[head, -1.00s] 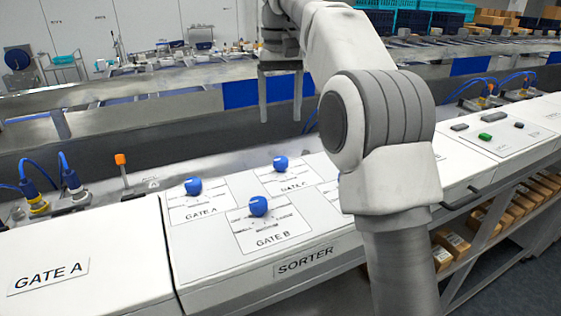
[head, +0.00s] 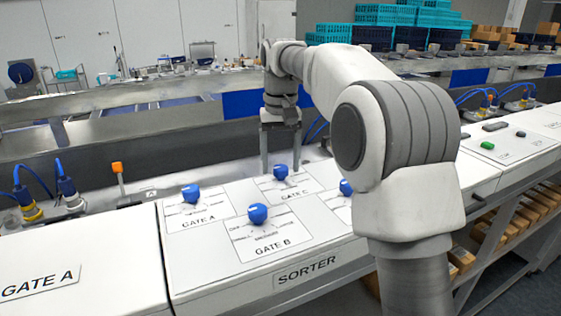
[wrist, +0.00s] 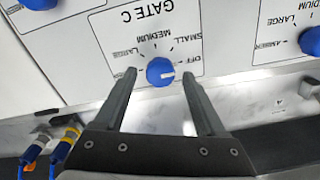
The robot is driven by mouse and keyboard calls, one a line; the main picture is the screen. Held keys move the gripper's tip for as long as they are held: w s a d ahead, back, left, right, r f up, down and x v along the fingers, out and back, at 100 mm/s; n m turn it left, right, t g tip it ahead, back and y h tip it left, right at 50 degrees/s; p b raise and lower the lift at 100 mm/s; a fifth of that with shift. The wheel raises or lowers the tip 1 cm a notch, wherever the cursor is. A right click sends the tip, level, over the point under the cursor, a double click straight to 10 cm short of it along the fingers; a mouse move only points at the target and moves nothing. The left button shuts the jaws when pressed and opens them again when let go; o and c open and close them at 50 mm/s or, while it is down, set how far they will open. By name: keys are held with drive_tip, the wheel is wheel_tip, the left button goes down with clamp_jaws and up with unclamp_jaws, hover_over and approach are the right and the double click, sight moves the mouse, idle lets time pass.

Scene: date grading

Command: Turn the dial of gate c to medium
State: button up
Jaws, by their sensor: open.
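The gate C dial (head: 281,172) is a blue knob on the white sorter panel, in the back row. My gripper (head: 281,163) hangs over the dial, pointing down. In the wrist view the fingers of my gripper (wrist: 158,72) are open, one each side of the dial, with gaps to it. I cannot tell how far the tips are above the panel.
The gate A dial (head: 191,193), gate B dial (head: 258,213) and another blue dial (head: 346,187), partly hidden by my arm, stand nearby. An orange-topped lever (head: 117,168) and blue-cabled connectors (head: 66,190) are left. A metal conveyor runs behind the panel.

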drive_tip(key=shift+c, duration=0.3)
clamp_jaws()
drive_tip(key=shift+r+n+p, duration=0.1)
drive_tip(key=shift+n+p, duration=0.3)
drive_tip(key=shift+p, duration=0.05)
drive_tip(key=shift+r+n+p, duration=0.1)
drive_tip(key=shift+n+p, duration=0.75)
drive_tip(key=shift+n, duration=0.15)
drive_tip(key=n+p, duration=0.3)
drive_tip(key=n, duration=0.2)
drive_tip(key=shift+s+a, duration=0.1)
drive_tip(key=shift+a, duration=0.05)
drive_tip(key=n+p, duration=0.1)
drive_tip(key=n, duration=0.8)
drive_tip(key=shift+s+a+n, duration=0.1)
drive_tip(key=shift+s+n, duration=0.05)
drive_tip(key=shift+n, duration=0.25)
